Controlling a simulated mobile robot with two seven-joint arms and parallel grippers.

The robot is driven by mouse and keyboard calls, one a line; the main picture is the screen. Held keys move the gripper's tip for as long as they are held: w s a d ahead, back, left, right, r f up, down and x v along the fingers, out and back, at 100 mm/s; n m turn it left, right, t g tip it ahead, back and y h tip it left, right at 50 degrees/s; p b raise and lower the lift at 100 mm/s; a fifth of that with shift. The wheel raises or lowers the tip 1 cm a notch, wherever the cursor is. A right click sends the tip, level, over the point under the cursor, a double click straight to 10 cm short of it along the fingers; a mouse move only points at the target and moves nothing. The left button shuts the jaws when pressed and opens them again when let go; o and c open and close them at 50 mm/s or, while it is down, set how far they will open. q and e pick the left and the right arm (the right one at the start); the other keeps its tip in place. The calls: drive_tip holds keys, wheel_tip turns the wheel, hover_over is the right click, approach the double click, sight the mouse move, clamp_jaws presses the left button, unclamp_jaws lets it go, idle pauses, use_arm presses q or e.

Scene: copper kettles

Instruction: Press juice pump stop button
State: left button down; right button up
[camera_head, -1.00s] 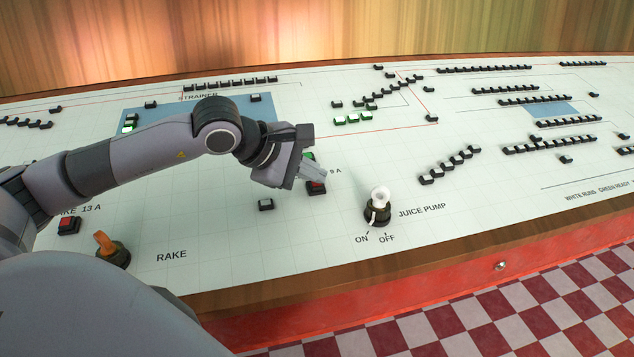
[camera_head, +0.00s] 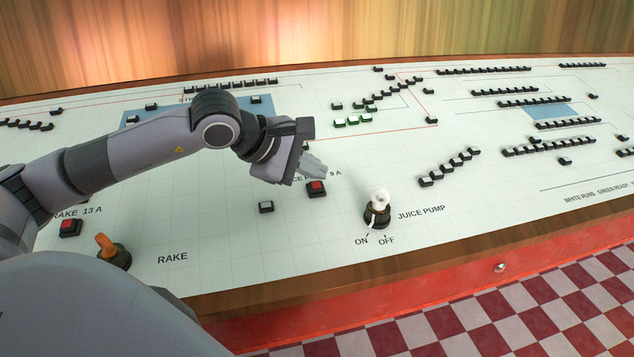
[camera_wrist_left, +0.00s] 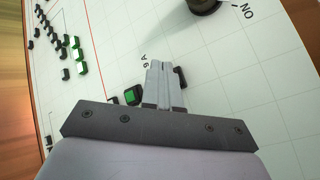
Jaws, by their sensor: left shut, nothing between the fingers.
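A red button (camera_head: 317,187) in a dark housing sits on the white panel below a partly covered label ending in "9 A". My left gripper (camera_head: 322,171) is shut and empty, its tips just above the red button in the head view, apparently clear of its red face. In the left wrist view the shut fingers (camera_wrist_left: 159,66) point over the panel. A green button (camera_wrist_left: 132,95) lies left of them, and a dark housing edge (camera_wrist_left: 181,77) shows at their right, mostly hidden. The juice pump switch (camera_head: 378,208) stands to the right, marked ON and OFF. My right gripper is out of view.
A small white-topped block (camera_head: 266,207) lies left of the red button. The rake switch (camera_head: 110,250) with an orange handle and another red button (camera_head: 70,228) are at the left. The panel's wooden front edge (camera_head: 400,252) is below; the surface between is free.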

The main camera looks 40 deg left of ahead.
use_arm(q)
drive_tip(key=r+p, duration=0.1)
drive_tip(key=r, duration=0.1)
drive_tip(key=r+p, duration=0.1)
drive_tip(key=r, duration=0.1)
drive_tip(key=d+r+p, duration=0.1)
drive_tip(key=shift+s+r, duration=0.4)
idle(0.6)
